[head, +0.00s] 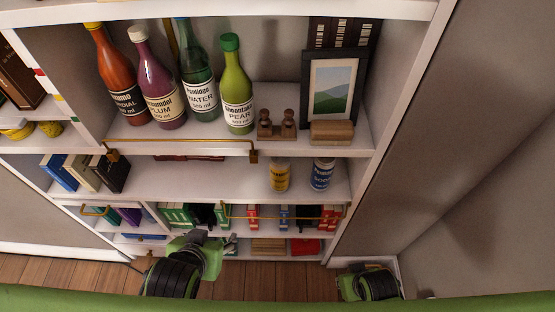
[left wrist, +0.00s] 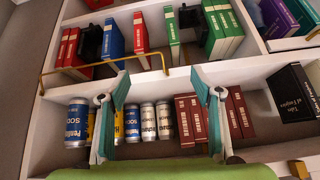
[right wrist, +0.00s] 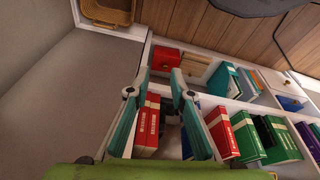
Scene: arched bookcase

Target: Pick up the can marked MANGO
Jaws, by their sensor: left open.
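A yellow can (head: 280,175) and a blue can (head: 322,174) stand upright on the middle shelf in the head view. The label on the yellow can is too small to read surely; I cannot make out MANGO. In the left wrist view the blue SODA can (left wrist: 75,124) stands left of my left finger, and the yellow can (left wrist: 118,124) is partly hidden by that finger. My left gripper (left wrist: 158,85) is open and empty, in front of this shelf; it also shows low in the head view (head: 228,243). My right gripper (right wrist: 160,75) is open and empty, facing lower shelves.
Grey-white cans (left wrist: 148,122) and dark red books (left wrist: 190,118) stand on the cans' shelf. A brass rail (head: 285,217) fronts the books below. Bottles (head: 237,85) and a picture frame (head: 332,88) stand above. The shelf's front middle (head: 200,182) is bare.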

